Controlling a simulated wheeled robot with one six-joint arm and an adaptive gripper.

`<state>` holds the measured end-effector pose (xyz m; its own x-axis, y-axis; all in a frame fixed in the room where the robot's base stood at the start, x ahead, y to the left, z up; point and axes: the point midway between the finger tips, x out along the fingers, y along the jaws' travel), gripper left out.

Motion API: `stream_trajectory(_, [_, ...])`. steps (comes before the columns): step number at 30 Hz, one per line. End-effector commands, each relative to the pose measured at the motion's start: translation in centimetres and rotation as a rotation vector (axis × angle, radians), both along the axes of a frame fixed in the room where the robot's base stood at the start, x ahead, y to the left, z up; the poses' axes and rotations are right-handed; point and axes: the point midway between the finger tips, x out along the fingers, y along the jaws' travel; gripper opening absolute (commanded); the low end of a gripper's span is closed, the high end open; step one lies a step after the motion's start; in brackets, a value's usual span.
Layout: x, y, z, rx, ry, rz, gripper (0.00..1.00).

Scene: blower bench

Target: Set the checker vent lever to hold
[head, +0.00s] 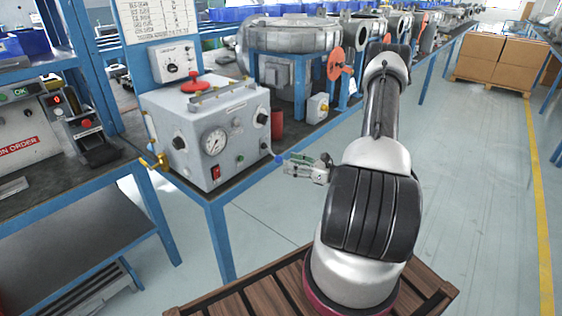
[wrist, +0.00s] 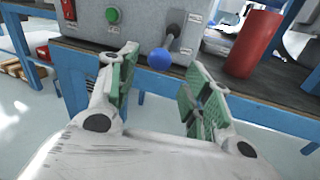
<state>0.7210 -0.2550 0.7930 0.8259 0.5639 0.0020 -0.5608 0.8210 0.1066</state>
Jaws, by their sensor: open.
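The checker (head: 205,130) is a grey box with a gauge on the bench. Its vent lever (head: 271,152) is on the box's right side and ends in a blue knob (head: 279,158). In the wrist view the lever (wrist: 171,41) slants down and slightly left from its pivot to the blue knob (wrist: 160,60). Small labels (wrist: 185,51) sit beside it, too small to read surely. My gripper (head: 288,165) is just right of the knob in the head view. In the wrist view my gripper (wrist: 160,80) is open and empty, its green-padded fingers on either side of the knob, seemingly apart from it.
A green button (wrist: 112,15) is on the same face, left of the lever. A red cylinder (wrist: 252,43) stands on the bench to the right; it also shows in the head view (head: 277,124). The blue bench edge (wrist: 230,100) runs below the checker. Open floor lies right of the bench.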

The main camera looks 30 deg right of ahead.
Motion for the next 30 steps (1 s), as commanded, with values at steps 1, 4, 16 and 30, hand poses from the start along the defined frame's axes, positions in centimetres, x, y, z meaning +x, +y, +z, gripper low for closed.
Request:
stream_trajectory(1, [0.7, 0.7, 0.0, 0.000, 0.000, 0.004, 0.50])
stream_trajectory(4, [2.2, 1.6, 0.0, -0.001, 0.000, 0.005, 0.50])
stream_trajectory(16, [4.8, 3.4, 0.0, -0.002, 0.001, 0.002, 0.50])
stream_trajectory(30, [4.7, 3.3, 0.0, -0.002, 0.001, 0.003, 0.00])
